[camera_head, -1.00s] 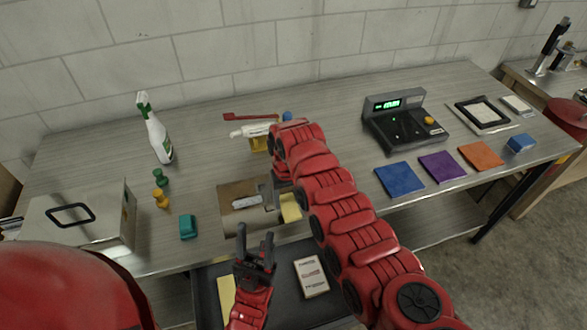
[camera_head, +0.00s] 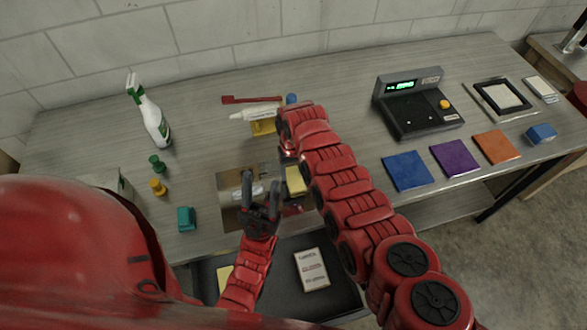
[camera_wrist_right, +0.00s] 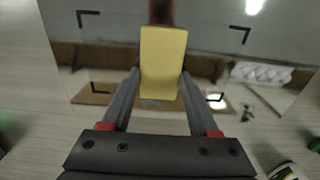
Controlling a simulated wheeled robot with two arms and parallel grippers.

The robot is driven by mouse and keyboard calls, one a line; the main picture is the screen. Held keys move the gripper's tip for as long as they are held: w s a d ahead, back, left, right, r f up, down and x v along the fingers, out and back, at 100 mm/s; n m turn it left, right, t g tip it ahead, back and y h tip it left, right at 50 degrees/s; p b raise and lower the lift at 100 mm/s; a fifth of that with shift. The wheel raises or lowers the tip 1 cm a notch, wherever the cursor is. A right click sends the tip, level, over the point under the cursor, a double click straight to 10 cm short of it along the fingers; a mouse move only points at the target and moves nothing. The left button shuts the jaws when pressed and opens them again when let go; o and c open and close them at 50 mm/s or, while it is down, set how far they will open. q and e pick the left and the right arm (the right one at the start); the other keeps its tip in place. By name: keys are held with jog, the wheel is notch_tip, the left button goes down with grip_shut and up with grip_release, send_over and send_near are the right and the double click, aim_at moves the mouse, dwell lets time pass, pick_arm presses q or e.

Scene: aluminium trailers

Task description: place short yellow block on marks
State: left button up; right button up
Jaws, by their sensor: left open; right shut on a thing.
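The short yellow block (camera_wrist_right: 163,62) is between the fingers of my right gripper (camera_wrist_right: 158,88) in the right wrist view. Black corner marks (camera_wrist_right: 240,37) show on the surface around and behind it; whether the block touches that surface I cannot tell. In the head view the block (camera_head: 296,182) shows beside the brown-and-grey patch (camera_head: 228,190) on the bench, and my right arm hides most of that gripper. My left gripper (camera_head: 261,192) is open and empty, in front of the patch.
A teal block (camera_head: 187,219), green and yellow pieces and a spray bottle (camera_head: 152,115) stand left. A white tube (camera_head: 255,112) lies over another yellow item behind. The console (camera_head: 415,105) and coloured squares (camera_head: 408,171) are right. An open drawer (camera_head: 345,285) is in front.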

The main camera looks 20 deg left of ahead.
jog(key=shift+s+f, duration=0.1)
jog(key=shift+s, duration=0.05)
jog(key=o, duration=0.9)
jog(key=shift+f, duration=0.1)
jog(key=shift+c, duration=0.2)
jog(key=o, duration=0.5)
jog(key=shift+w, duration=0.2)
jog(key=shift+c, duration=0.2)
jog(key=shift+s, duration=0.1)
